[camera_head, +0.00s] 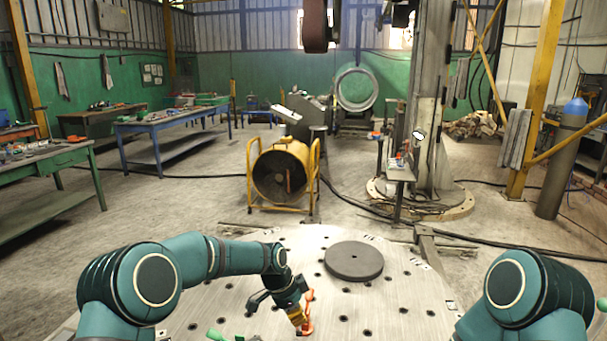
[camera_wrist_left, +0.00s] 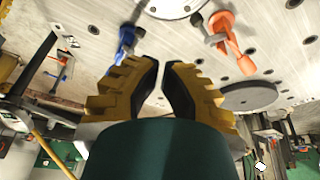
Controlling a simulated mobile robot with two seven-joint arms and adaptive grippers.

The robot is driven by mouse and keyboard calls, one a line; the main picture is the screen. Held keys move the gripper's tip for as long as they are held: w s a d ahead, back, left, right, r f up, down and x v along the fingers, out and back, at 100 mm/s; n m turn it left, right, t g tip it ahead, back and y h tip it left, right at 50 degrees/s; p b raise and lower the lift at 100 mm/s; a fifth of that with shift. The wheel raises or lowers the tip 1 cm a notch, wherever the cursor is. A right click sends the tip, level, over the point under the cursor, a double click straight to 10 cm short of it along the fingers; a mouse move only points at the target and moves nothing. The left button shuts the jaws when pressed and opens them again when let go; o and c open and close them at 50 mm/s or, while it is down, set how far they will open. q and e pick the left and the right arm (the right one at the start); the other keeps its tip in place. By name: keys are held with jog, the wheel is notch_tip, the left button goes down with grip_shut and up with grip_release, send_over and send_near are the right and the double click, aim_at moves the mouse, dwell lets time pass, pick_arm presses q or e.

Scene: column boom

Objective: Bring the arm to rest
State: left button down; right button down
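My left gripper (camera_head: 298,316) points down low over the round steel table (camera_head: 260,245), left of the picture's middle. It also shows in the left wrist view (camera_wrist_left: 161,64), with yellow fingers and black pads. The fingertips are close together with a narrow gap, and nothing shows between them. An orange clamp-like thing (camera_head: 308,312) is right beside the gripper in the head view. In the wrist view the orange thing (camera_wrist_left: 232,42) is apart from the fingers. My right arm (camera_head: 535,290) shows only in part at the lower right; its gripper is out of view.
A grey disc (camera_head: 354,262) lies on the table; it also shows in the wrist view (camera_wrist_left: 248,96). A blue clamp-like thing (camera_wrist_left: 126,42) is near the left finger there. A green-handled thing (camera_head: 216,335) is at the bottom edge. A yellow-framed fan (camera_head: 281,176) and a column stand beyond.

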pick_arm(q)
jog(key=s+a+f+n, duration=0.2)
jog(key=s+f+n, duration=0.2)
jog(key=s, duration=0.3)
jog(key=s+a+f+n, duration=0.2)
jog(key=s+f+n, duration=0.2)
jog(key=s+f, duration=0.2)
jog(key=s+a+f+n, duration=0.2)
jog(key=s+f+n, duration=0.2)
jog(key=s+f, duration=0.2)
jog(key=shift+s+a+f+n+t+h, duration=0.15)
jog(key=shift+s+n+t+h, duration=0.2)
jog(key=shift+s, duration=0.6)
jog(key=s+a+n, duration=0.2)
jog(key=s+n, duration=0.2)
jog(key=s, duration=0.3)
jog(key=shift+s+f, duration=0.15)
jog(key=shift+s, duration=0.2)
